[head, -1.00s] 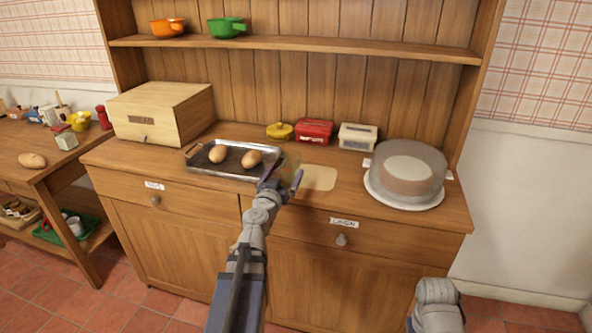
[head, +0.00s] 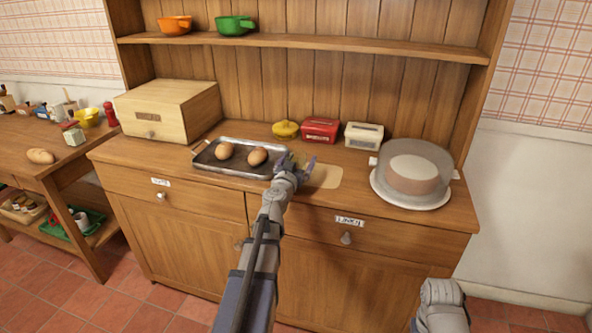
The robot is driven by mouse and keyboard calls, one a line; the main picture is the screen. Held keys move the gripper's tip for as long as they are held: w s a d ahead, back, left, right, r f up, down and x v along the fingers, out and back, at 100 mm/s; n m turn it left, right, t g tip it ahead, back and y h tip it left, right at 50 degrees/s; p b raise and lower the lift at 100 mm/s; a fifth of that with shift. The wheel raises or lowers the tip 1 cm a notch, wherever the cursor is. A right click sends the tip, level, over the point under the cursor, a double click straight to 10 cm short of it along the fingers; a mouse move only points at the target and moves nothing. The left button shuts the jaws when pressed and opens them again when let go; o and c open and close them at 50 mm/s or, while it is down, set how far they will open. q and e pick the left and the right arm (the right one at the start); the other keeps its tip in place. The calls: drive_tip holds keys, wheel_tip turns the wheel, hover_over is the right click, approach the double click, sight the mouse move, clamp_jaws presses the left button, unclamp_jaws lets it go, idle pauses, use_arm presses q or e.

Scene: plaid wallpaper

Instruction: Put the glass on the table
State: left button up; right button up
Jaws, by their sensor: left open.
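My left gripper (head: 297,162) is open over the wooden sideboard top, beside the right end of the metal baking tray. A faint see-through shape shows around its fingers. It may be the glass, but I cannot make out its outline or whether the fingers touch it. A wooden table (head: 18,158) stands at the left, lower than the sideboard. Part of my right arm shows at the lower right; its gripper is out of view.
The baking tray (head: 204,163) holds two bread rolls. A bread box (head: 170,108), yellow pot (head: 286,130), red tin (head: 320,130), pale tin (head: 362,136) and covered cake (head: 412,173) share the sideboard. A loaf (head: 40,156) lies on the table. A cutting board (head: 326,177) lies right of the gripper.

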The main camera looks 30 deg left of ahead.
use_arm(q)
drive_tip(key=c, duration=1.4)
